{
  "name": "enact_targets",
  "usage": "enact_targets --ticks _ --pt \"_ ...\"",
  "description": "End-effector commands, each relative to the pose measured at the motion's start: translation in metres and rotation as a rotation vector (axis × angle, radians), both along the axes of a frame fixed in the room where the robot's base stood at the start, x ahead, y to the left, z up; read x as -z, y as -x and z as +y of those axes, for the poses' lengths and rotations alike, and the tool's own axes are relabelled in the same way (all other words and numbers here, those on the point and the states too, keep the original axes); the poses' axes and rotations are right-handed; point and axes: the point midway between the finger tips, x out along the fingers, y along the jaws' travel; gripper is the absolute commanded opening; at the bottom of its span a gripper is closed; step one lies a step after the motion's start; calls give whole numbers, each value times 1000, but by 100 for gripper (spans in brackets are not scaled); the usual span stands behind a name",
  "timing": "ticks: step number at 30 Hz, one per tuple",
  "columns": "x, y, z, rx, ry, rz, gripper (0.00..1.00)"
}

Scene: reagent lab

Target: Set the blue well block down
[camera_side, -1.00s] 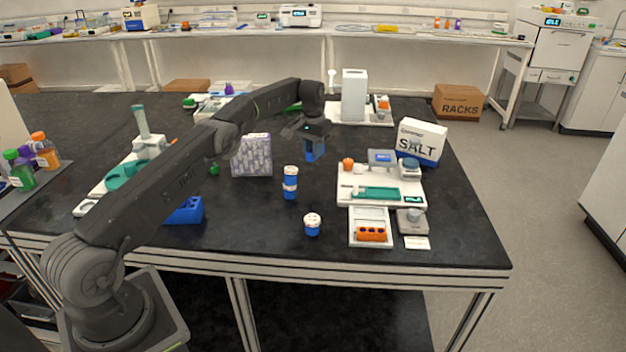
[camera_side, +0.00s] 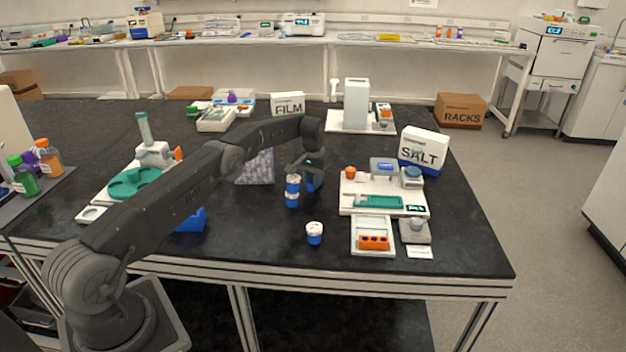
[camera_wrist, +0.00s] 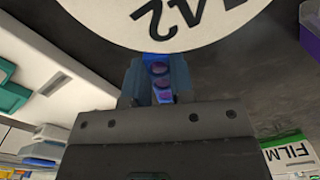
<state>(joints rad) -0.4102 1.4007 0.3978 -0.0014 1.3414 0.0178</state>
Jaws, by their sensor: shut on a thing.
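The blue well block (camera_side: 311,183) is held low over the black bench, partly hidden behind a stack of blue-and-white jars (camera_side: 292,191). I cannot tell whether its base touches the bench. My gripper (camera_side: 309,168) points down and is shut on the block. In the wrist view the block (camera_wrist: 161,74), blue with purplish round wells, sits between the fingertips of my gripper (camera_wrist: 159,83). A large white disc marked A2 (camera_wrist: 165,22) fills the top of that view, very close to the block.
A single blue-and-white jar (camera_side: 314,233) stands nearer the front edge. To the right are a white station with a teal tray (camera_side: 379,202), a salt box (camera_side: 423,148) and an orange rack (camera_side: 374,243). A purple-grey patterned box (camera_side: 258,168) stands left, partly hidden by my arm.

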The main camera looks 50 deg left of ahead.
Motion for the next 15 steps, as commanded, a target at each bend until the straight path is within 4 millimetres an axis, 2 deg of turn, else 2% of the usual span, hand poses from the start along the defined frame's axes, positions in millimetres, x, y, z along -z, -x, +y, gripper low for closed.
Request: enact_targets --ticks 5,6,13,15 --pt "4 0 0 0 0 1 0" --pt "3 0 0 0 0 1 26" --pt "3 0 0 0 0 1 48" --pt "3 0 0 0 0 1 48"
